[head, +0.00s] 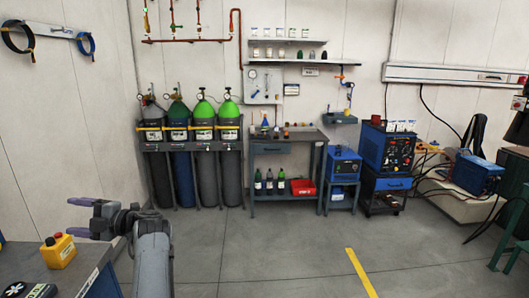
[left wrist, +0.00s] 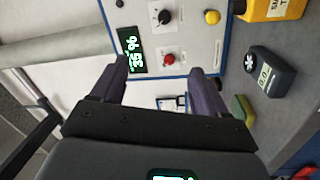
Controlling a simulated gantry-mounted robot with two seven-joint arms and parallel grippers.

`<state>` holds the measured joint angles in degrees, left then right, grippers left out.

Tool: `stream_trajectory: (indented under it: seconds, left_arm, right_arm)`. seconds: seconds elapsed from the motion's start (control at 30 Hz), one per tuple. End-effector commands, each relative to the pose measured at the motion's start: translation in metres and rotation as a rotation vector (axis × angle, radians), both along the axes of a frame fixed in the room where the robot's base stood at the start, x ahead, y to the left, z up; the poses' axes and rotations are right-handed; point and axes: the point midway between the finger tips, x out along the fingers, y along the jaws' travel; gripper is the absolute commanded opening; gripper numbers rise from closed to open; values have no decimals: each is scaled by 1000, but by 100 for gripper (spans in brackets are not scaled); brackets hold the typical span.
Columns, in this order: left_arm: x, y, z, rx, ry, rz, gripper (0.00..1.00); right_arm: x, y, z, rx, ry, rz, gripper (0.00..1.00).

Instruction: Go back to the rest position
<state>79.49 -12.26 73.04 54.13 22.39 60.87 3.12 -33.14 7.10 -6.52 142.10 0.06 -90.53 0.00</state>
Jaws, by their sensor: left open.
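My left gripper (head: 74,217) is at the lower left of the head view, beside a grey bench top (head: 28,262). Its two purple-grey fingers are spread and point left, with nothing visible between them. The left wrist view shows the same open fingers (left wrist: 158,70). Beyond them is a white control panel (left wrist: 190,40) with a green-digit display, a black knob, a red knob and a yellow button. My right gripper is in neither view.
A yellow box with a red button (head: 58,252) stands on the bench near my left arm. A dark handheld meter (left wrist: 270,72) lies near the panel. Gas cylinders (head: 204,170) and a small workbench (head: 285,147) line the back wall. The middle floor is clear.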

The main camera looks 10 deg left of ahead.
Motion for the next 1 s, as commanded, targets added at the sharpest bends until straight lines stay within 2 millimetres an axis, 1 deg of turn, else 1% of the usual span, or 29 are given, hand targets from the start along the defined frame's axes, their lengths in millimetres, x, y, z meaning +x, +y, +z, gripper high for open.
stream_trajectory:
  seconds: [0.03, 0.1, 0.23, 0.4, 0.5, 0.57, 0.67, 0.77, 0.87, 0.9, 0.97, 1.0]
  left_arm:
    - [-6, 11, -5, 17, 17, -9, 74]
    - [-10, 22, -11, 35, 42, -33, 74]
    - [-19, 43, -24, 71, 98, -87, 74]
    - [-31, 67, -38, 134, 209, -200, 74]
    - [-36, 75, -44, 185, 315, -308, 74]
    - [-37, 73, -47, 217, 395, -393, 74]
    - [-32, 55, -56, 258, 543, -551, 74]
    - [-25, 22, -73, 281, 707, -721, 74]
    - [-22, -24, -102, 286, 887, -900, 74]
    - [-23, -46, -116, 282, 961, -973, 74]
    - [-29, -81, -140, 272, 1078, -1086, 74]
    - [-36, -106, -158, 261, 1155, -1161, 74]
  right_arm:
    - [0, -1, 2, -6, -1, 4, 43]
    - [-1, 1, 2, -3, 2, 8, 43]
    - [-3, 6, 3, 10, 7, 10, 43]
    - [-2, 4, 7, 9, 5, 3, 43]
    - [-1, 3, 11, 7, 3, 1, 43]
    - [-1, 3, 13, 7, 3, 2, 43]
    - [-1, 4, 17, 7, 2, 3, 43]
    - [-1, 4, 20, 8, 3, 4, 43]
    - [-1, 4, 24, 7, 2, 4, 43]
    - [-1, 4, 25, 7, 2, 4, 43]
    - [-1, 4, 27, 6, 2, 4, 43]
    - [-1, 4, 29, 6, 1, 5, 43]
